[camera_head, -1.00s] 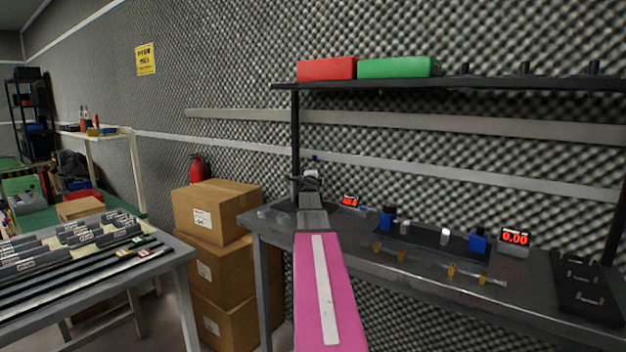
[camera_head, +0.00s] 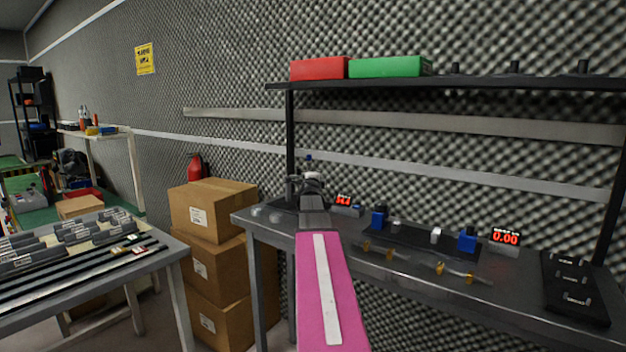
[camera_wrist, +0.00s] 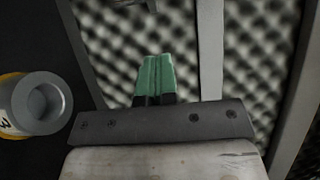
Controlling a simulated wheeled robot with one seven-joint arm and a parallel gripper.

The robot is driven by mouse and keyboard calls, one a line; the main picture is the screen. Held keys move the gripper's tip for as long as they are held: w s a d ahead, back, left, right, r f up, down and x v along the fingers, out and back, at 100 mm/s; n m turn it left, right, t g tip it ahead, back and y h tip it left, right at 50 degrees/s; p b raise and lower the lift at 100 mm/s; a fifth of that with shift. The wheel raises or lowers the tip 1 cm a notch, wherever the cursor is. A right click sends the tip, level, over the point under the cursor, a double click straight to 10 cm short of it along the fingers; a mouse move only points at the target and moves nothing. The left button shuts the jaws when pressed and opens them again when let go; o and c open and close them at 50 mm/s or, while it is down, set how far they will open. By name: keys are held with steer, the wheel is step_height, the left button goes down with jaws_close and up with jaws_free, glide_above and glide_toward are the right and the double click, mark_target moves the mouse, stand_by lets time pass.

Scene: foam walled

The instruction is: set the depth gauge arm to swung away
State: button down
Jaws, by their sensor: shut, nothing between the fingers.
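My gripper (camera_head: 309,184) is at the end of my pink arm, over the left end of the dark bench. In the wrist view its green fingertips (camera_wrist: 155,77) are together with nothing between them. A small blue tip (camera_head: 308,157) shows just above the gripper in the head view; what lies under it is hidden by the gripper. A small red-digit readout (camera_head: 343,200) stands just right of the gripper. I cannot make out the depth gauge arm or its position. In the wrist view a grey hollow cylinder (camera_wrist: 43,103) with a yellow and white band is left of the fingers, apart from them.
The bench (camera_head: 330,222) carries blue blocks (camera_head: 467,240), a second readout (camera_head: 505,238) and a black plate (camera_head: 575,290). A shelf (camera_head: 450,82) with red and green boxes hangs above. Cardboard boxes (camera_head: 210,210) stand left of the bench. Foam wall lies behind.

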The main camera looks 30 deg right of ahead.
steer(key=s, duration=0.8)
steer(key=shift+s+d, duration=0.15)
steer(key=shift+d, duration=0.2)
